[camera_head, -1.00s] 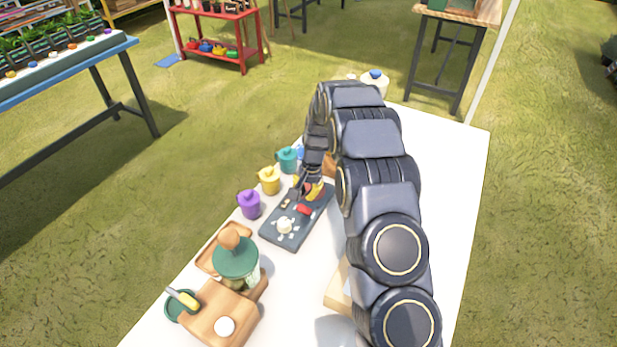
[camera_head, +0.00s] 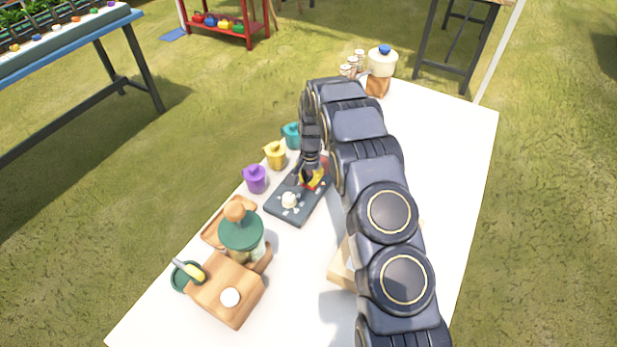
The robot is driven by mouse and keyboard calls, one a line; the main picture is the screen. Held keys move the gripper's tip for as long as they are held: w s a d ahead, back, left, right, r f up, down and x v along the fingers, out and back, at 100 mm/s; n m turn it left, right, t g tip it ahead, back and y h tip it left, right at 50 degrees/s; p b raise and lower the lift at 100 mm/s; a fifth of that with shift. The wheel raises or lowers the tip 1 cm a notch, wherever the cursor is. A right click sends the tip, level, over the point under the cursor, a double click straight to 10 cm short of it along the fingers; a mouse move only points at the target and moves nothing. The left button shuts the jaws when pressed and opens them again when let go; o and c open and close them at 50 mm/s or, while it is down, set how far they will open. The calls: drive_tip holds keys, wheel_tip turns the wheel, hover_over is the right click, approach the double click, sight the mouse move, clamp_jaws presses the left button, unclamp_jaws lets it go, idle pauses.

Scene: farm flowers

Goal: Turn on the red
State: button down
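A dark grey panel (camera_head: 300,217) lies on the white table, with a white knob (camera_head: 290,199) and small light marks near its front end. A yellow part (camera_head: 316,179) with some red beside it shows at the panel's far end, partly behind my gripper. My gripper (camera_head: 306,184) points down over the middle of the panel, at or just above its surface. It covers the place of the small red switch, which I cannot make out now. The fingers are dark and small, so I cannot tell whether they are open or shut, or touching anything.
Purple (camera_head: 256,179), yellow (camera_head: 275,155) and teal (camera_head: 292,135) pots stand left of the panel. A green-lidded jar (camera_head: 241,232) and a wooden board (camera_head: 224,288) are in front. A cream pot (camera_head: 382,62) stands at the back.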

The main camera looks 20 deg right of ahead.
drive_tip(key=shift+a+f+g+h, duration=0.1)
drive_tip(key=shift+f+g+h, duration=0.15)
drive_tip(key=shift+g+h, duration=0.05)
drive_tip(key=shift+s, duration=0.15)
drive_tip(key=shift+s+d, duration=0.65)
wheel_tip(320, 180, up, 14)
drive_tip(key=shift+s+d+r, duration=0.2)
drive_tip(key=shift+s+d, duration=0.05)
drive_tip(key=shift+d, duration=0.15)
